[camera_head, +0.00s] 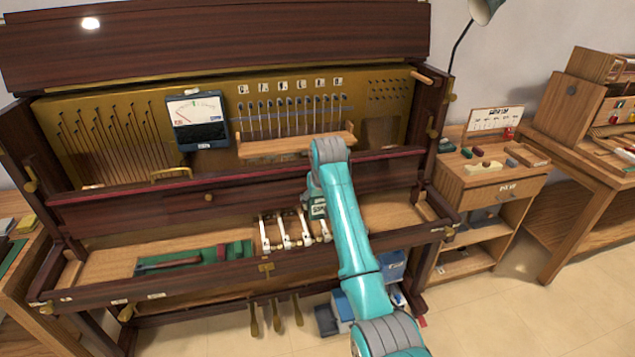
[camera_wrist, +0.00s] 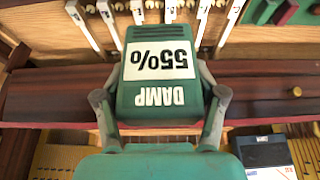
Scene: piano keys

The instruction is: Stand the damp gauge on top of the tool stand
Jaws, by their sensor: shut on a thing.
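The damp gauge (camera_wrist: 158,100) is a green box with a white label reading DAMP 55%, upside down in the wrist view. My gripper (camera_wrist: 160,108) is shut on it, one finger on each side. In the head view the gauge (camera_head: 318,208) shows partly beside my teal arm, in front of the piano and above the loose keys; my arm hides the rest. The wooden stand (camera_head: 482,198) at the right, with a labelled drawer and lower shelves, looks like the tool stand. It is well to the right of the gauge.
Small items, including a pale block with a red knob (camera_head: 486,166), lie on the stand's top. A card (camera_head: 495,119) stands at its back. The open piano holds a meter (camera_head: 197,120), loose white keys (camera_head: 285,232) and a green tray (camera_head: 193,258). A lamp (camera_head: 484,10) hangs above.

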